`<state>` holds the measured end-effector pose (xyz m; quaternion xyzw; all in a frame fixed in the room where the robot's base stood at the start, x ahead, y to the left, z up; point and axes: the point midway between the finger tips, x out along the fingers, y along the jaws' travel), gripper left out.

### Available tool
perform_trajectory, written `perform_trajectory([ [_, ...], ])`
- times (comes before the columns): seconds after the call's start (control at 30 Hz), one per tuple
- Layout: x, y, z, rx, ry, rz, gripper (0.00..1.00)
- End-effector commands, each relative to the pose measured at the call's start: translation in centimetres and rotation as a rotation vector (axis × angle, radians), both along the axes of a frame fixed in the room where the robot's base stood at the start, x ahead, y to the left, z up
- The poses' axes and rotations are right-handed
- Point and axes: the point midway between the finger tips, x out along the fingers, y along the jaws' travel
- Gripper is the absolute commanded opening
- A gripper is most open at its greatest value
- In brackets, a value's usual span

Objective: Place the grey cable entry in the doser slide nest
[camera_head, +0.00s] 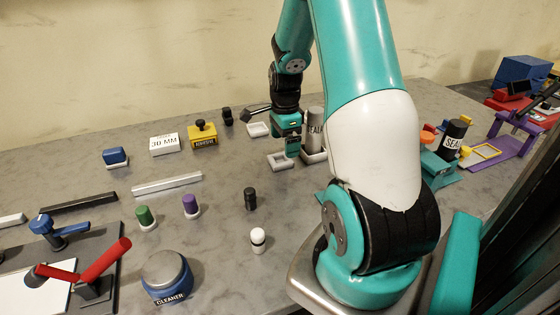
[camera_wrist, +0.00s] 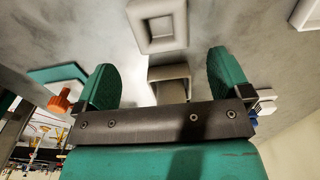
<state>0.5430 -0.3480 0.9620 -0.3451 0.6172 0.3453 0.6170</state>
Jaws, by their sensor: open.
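My gripper (camera_head: 291,150) points down near the back middle of the bench, and its two teal fingers stand apart in the wrist view (camera_wrist: 162,62). A pale grey square frame with a recess (camera_head: 279,163) lies just left of the fingertips. In the wrist view, a square frame with a recess (camera_wrist: 178,40) lies beyond the fingers. A grey block-like piece (camera_wrist: 169,72) shows in the gap between them, partly hidden by the gripper body; I cannot tell contact. I cannot tell for sure which piece is the cable entry or which is the doser slide nest.
A grey labelled cylinder (camera_head: 315,128) stands close right of my gripper in a pale tray. Another pale frame (camera_head: 258,130) lies behind left. A yellow block (camera_head: 202,135) and white box (camera_head: 164,144) stand left. Bench space in front is mostly clear around a black cylinder (camera_head: 250,198).

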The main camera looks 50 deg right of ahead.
Motion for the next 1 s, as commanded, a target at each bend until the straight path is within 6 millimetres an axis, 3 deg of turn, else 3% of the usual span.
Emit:
perform_trajectory([
  [0.33, 0.6, 0.6, -4.5, 0.002, 0.003, 0.001, 0.96],
  [0.63, 0.6, 0.6, -5.2, 0.000, 0.000, 0.000, 0.96],
  [0.67, 0.6, 0.6, -5.2, 0.000, 0.000, 0.000, 0.93],
  [0.9, 0.6, 0.6, -5.2, 0.000, 0.000, 0.000, 0.42],
  [1.0, 0.6, 0.6, -5.2, -0.001, -0.001, 0.000, 0.38],
])
